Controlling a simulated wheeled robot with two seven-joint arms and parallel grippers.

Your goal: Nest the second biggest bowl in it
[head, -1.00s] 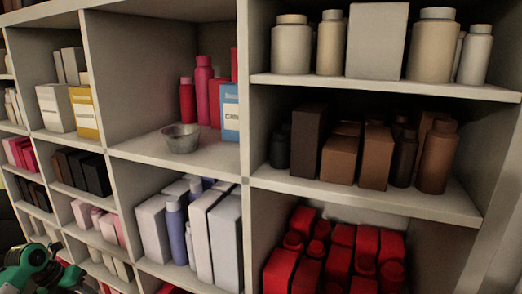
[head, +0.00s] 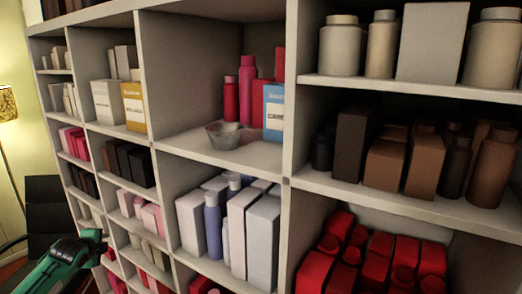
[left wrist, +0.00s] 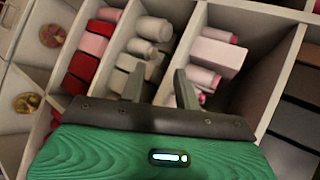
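A grey metal-looking bowl (head: 224,135) stands upright and apart from my grippers on a middle-height shelf, in front of pink and red bottles. Whether it holds anything is unclear. No other bowl can be made out for sure in the head view. My left gripper (head: 98,243) is low at the left, below and left of the bowl. In the left wrist view its two grey fingers (left wrist: 158,82) stand apart with no object held between them; shelf goods lie beyond. My right gripper is in neither view.
White shelving (head: 170,147) has tight compartments. A yellow box (head: 133,105) and blue-and-white box (head: 273,108) flank the bowl's compartment area. Red goods (head: 375,262) fill the lower right. A dark chair (head: 47,205) and lamp (head: 7,104) stand left. Two round yellowish items (left wrist: 52,35) show in the wrist view.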

